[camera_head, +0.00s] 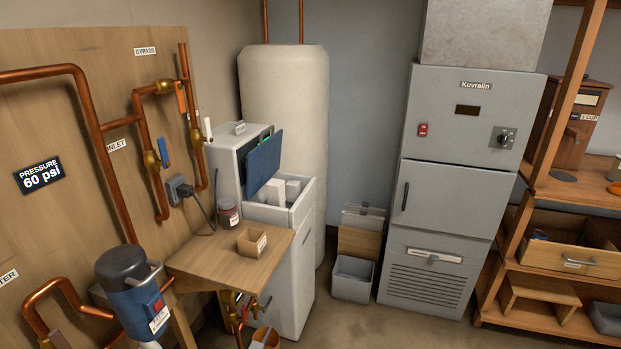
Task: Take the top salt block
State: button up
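White salt blocks (275,190) sit in the open bin of a tall white cabinet (294,275) near the middle of the view. At least two show above the rim, close together, and one (293,188) is a little to the right. Which one lies on top is hard to tell at this size. A dark blue lid (264,163) stands tilted up at the left of the opening and hides part of the inside. My gripper is not in view.
A wooden shelf (225,258) in front of the cabinet holds a small wooden box (252,242) and a dark jar (228,213). Copper pipes and valves line the left wall. A grey bin (352,278) stands right of the cabinet. Some floor before the Kuvralin unit (447,180) is clear.

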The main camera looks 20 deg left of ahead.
aim_at(274, 188)
jog(key=i+l+u, duration=0.2)
jog(key=i, duration=0.35)
jog(key=i+l+u, duration=0.1)
jog(key=i+u, duration=0.15)
jog(key=i, duration=0.25)
jog(key=i+u, duration=0.3)
jog(key=u, duration=0.15)
jog(key=i+l+u, duration=0.15)
jog(key=u, duration=0.25)
jog(key=i+l+u, duration=0.25)
jog(key=u, duration=0.2)
jog(key=i+l+u, duration=0.3)
jog(key=u, duration=0.15)
jog(key=i+l+u, duration=0.2)
jog(key=i, duration=0.25)
